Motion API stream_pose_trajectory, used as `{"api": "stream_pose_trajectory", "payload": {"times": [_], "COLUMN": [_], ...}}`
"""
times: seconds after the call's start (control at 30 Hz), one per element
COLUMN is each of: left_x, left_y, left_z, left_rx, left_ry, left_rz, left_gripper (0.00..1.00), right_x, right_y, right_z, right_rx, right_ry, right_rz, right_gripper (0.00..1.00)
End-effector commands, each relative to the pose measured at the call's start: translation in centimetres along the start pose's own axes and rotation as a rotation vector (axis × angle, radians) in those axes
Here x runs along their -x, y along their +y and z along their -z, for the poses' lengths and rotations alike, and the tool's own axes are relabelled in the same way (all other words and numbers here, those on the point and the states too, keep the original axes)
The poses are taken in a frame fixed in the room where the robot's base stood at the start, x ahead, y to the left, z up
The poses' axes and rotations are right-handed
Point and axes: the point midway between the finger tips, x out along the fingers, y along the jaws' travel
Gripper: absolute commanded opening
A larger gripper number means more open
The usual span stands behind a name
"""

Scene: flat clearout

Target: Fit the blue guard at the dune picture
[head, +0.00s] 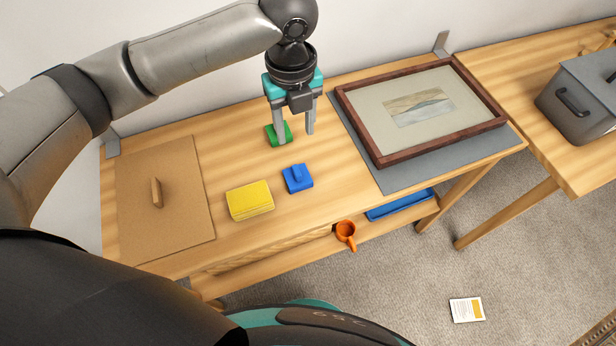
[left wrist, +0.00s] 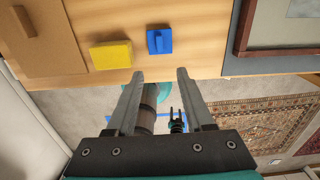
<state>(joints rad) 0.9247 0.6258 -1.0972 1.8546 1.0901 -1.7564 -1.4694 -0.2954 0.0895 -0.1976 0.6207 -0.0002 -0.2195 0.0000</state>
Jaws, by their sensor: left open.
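The blue guard (head: 297,178), a small block with a raised grip, lies on the wooden table left of the picture. It also shows in the left wrist view (left wrist: 159,41), beyond the fingertips. The dune picture (head: 420,106) lies flat in a dark red-brown frame (head: 375,145) on a grey mat (head: 400,180). My left gripper (head: 295,136) points down, open, behind the blue guard and apart from it. A green block (head: 278,135) is by its left finger, partly hidden; I cannot tell if they touch.
A yellow block (head: 249,201) lies left of the blue guard. A brown board (head: 165,200) with a grip covers the table's left end. A grey box (head: 585,95) stands on the right table.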

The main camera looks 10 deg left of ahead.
Motion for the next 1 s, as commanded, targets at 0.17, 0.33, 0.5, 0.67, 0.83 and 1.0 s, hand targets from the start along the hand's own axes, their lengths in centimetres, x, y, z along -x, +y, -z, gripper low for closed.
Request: {"api": "stream_pose_trajectory", "payload": {"times": [0.17, 0.33, 0.5, 0.67, 0.83, 1.0], "left_x": [-2.0, -5.8, -8.8, -9.9, -11.7, -14.2], "left_y": [0.1, 0.1, 0.1, 0.0, 0.0, -0.1], "left_z": [0.0, 0.1, 0.0, 0.0, -0.1, -0.2], "left_rx": [-0.023, -0.021, -0.02, -0.02, -0.02, -0.019], "left_ry": [0.002, 0.004, 0.002, 0.001, 0.002, 0.001], "left_rz": [-0.005, -0.005, -0.003, -0.001, -0.002, -0.003], "left_gripper": [0.53, 0.53, 0.53, 0.53, 0.53, 0.53], "right_x": [-0.6, -1.4, -2.0, -2.2, -2.8, -3.5], "right_y": [-0.6, -1.5, -1.6, -1.4, -1.1, -0.9], "right_z": [-0.2, -0.4, -0.5, -0.6, -0.7, -0.8], "right_rx": [-0.003, -0.005, -0.004, -0.002, -0.001, 0.0], "right_ry": [-0.001, -0.004, -0.005, -0.005, -0.006, -0.006], "right_rz": [0.008, 0.019, 0.02, 0.018, 0.013, 0.011], "right_gripper": [0.5, 0.5, 0.5, 0.5, 0.5, 0.5]}}
